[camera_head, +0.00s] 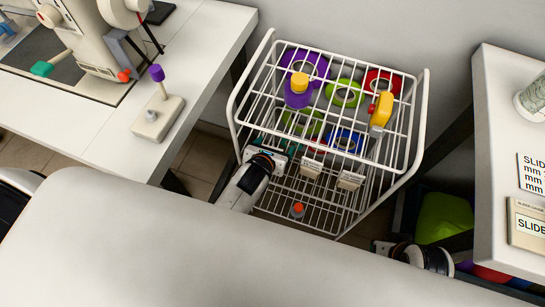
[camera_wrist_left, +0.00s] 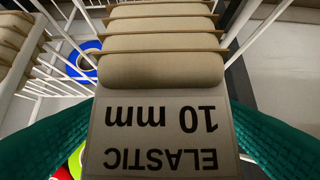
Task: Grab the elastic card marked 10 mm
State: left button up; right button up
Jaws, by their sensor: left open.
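The elastic card (camera_wrist_left: 165,135) fills the middle of the left wrist view, a beige card wound with pale elastic; its label reads "ELASTIC 10 mm" upside down. It appears to be the left of two beige cards on the rack in the head view (camera_head: 311,167). My left gripper (camera_wrist_left: 160,145) is open, one green finger on each side of the card; I cannot tell whether they touch it. In the head view my left gripper (camera_head: 285,153) is at the rack's left front, partly hidden by wires. My right gripper (camera_head: 382,247) is low at the right, its fingers unclear.
A second beige card (camera_head: 350,180) hangs close by; its edge shows in the wrist view (camera_wrist_left: 18,62). The white wire rack (camera_head: 240,108) holds several coloured rolls and a yellow tool (camera_head: 381,108). A sewing table (camera_head: 190,60) and a white table (camera_head: 500,100) flank it.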

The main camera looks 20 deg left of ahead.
pick_arm(q)
jog(key=shift+c, duration=0.3)
jog(key=c, duration=1)
jog(key=shift+r, duration=0.1)
